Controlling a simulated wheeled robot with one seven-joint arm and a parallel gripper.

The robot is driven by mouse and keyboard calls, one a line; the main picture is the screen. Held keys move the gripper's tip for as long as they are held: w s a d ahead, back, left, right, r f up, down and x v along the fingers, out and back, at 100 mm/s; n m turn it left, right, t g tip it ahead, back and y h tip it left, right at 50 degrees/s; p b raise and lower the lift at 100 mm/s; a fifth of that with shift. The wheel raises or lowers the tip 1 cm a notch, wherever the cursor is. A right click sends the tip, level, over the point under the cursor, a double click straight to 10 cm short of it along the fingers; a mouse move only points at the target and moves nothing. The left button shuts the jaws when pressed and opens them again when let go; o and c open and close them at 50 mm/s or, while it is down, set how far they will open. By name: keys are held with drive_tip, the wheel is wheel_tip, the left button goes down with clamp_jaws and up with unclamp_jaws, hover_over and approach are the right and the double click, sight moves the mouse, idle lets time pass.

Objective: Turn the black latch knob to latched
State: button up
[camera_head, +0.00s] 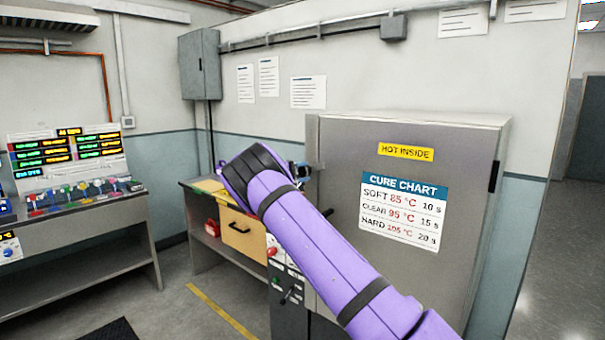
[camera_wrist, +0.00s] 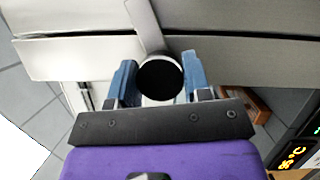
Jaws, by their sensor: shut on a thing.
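The black latch knob (camera_wrist: 160,77) shows in the wrist view as a round black end, with a pale grey bar (camera_wrist: 146,28) running up from it. The knob sits between the two blue fingers of my gripper (camera_wrist: 159,70), which is shut on it. In the head view my purple arm reaches to the left front side of the grey oven cabinet (camera_head: 345,150). The arm and wrist hide most of the gripper (camera_head: 299,172) there, and I cannot make out the knob or its latch marking.
The cabinet carries a yellow "HOT INSIDE" label (camera_head: 406,153) and a cure chart (camera_head: 403,212). A control panel with a red button (camera_head: 272,252) is below the arm. A bench with a wooden drawer (camera_head: 243,232) stands behind.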

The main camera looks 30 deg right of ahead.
drive_tip(key=shift+f+m+y, duration=0.1)
drive_tip(key=shift+m+y, duration=0.7)
drive_tip(key=shift+m, duration=1)
drive_tip(key=o, duration=1.3)
drive_tip(key=shift+c, duration=0.2)
drive_tip(key=shift+a, duration=0.1)
drive_tip(key=a, duration=1)
drive_tip(key=shift+w+a+r, duration=0.2)
drive_tip(key=shift+a+r, duration=0.15)
drive_tip(key=shift+r, duration=0.1)
